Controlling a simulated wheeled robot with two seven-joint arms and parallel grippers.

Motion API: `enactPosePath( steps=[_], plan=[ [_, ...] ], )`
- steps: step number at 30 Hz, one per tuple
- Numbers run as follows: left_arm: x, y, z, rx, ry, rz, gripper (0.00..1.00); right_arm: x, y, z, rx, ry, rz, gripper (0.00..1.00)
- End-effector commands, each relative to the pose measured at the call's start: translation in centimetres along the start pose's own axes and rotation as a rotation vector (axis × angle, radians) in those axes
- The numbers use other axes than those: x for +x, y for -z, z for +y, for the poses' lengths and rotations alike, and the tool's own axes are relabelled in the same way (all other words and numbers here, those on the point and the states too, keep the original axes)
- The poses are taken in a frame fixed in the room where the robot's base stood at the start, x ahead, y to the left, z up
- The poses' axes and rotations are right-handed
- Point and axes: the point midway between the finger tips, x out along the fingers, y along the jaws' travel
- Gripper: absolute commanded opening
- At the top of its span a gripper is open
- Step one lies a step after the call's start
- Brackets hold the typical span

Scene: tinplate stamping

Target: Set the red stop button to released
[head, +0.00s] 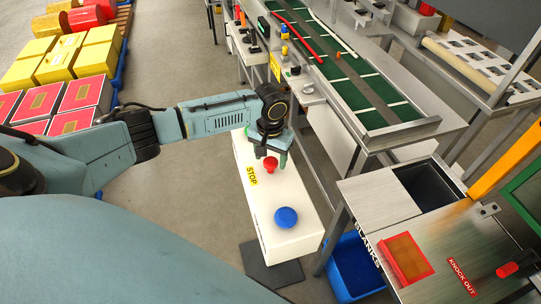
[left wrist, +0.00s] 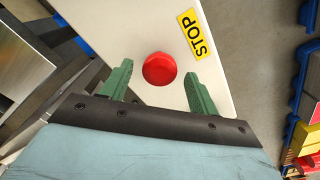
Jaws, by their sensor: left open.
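The red stop button (head: 270,163) is a round mushroom head on top of a white pedestal box (head: 262,195), beside a yellow STOP label (head: 251,175). In the left wrist view the red button (left wrist: 159,68) lies between and a little beyond the two green fingers. My left gripper (head: 271,156) is open above the button, and its fingers (left wrist: 158,85) stand apart on either side without visibly touching it. I cannot tell whether the button is pressed in or released. My right gripper is not in view.
A blue button (head: 286,217) sits on the same box, nearer the front. A green conveyor (head: 362,92) runs behind on the right. A steel table (head: 375,200) with a blue bin (head: 352,268) below stands at right. Red and yellow boxes (head: 83,95) are stacked at left.

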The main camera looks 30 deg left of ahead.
Motion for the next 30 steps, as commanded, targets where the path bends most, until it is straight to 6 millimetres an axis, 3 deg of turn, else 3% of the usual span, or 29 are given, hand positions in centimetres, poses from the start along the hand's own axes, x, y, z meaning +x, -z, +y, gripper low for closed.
enactPosePath(
  steps=[4,8,21,30],
  plan=[
    [-0.4,0.0,0.0,0.000,0.000,-0.001,0.60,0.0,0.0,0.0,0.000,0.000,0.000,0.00],
    [-2.1,0.0,0.0,0.000,-0.001,0.001,0.60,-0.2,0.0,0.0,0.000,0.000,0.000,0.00],
    [-11.3,0.0,0.0,0.001,-0.001,0.002,0.60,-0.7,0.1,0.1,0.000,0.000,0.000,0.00],
    [-13.4,0.0,0.0,-0.001,0.000,0.000,0.60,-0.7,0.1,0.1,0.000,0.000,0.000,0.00]
  ],
)
